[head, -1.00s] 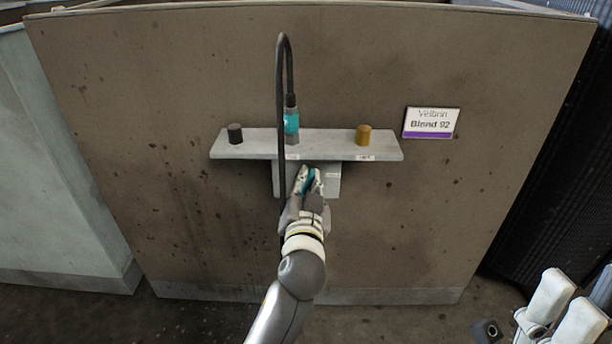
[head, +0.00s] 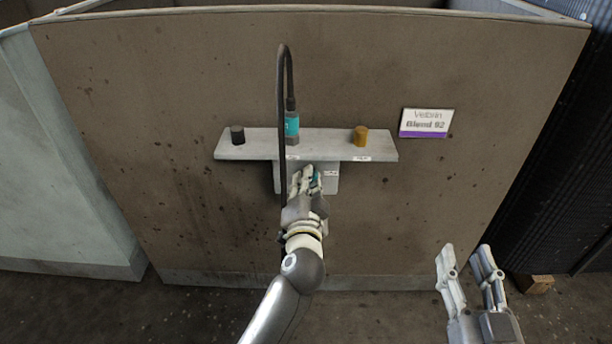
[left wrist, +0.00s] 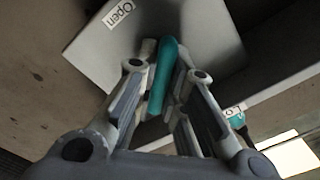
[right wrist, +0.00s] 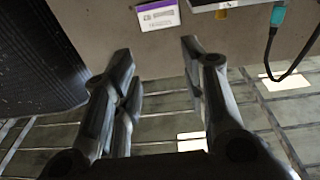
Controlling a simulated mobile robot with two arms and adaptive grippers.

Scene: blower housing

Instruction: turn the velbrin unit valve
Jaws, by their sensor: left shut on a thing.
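The valve's teal handle (left wrist: 163,75) sits on a grey box under the shelf, in front of a plate with an "Open" label (left wrist: 120,13). A sliver of the handle shows in the head view (head: 317,180), mostly hidden by my left gripper (head: 305,180). In the left wrist view my left gripper (left wrist: 165,78) has its fingers on both sides of the handle, shut on it. My right gripper (head: 467,262) is open and empty, low at the right, apart from the panel. A sign reading "Velbrin Blend 92" (head: 426,123) is on the panel.
A grey shelf (head: 330,145) carries a black knob (head: 237,135), a teal connector (head: 292,124) with a black looped cable (head: 282,90), and a brass knob (head: 361,136).

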